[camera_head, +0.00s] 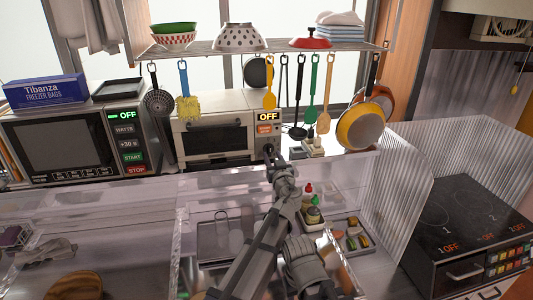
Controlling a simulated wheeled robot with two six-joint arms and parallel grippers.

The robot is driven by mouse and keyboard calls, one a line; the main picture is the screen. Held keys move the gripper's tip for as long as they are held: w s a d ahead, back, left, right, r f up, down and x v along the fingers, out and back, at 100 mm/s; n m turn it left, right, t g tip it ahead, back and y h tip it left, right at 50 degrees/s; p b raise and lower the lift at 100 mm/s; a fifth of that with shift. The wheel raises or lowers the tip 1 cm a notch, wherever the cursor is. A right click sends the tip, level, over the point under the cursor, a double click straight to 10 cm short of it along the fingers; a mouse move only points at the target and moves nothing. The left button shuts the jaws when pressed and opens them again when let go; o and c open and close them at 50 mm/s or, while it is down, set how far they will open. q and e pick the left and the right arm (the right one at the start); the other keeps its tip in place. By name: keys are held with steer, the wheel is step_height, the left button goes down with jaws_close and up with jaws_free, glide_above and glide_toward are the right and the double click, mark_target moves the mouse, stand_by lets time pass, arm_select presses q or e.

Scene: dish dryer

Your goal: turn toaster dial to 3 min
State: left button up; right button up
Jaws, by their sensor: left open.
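The toaster oven (186,141) stands on the back counter, with a dark glass door and a control strip on its right side. Its display (267,117) reads OFF, and an orange label sits just below. My left gripper (269,152) is open at the lower part of this control strip.
A microwave (72,140) stands left of the toaster. Utensils hang from a shelf (205,47) above it. A clear partition (215,183) runs in front. A stove (470,225) is at right.

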mark_target(269, 150)
arm_select(q)
steer(key=shift+x, duration=1.25)
steer(key=shift+s, duration=0.1)
jaws_close()
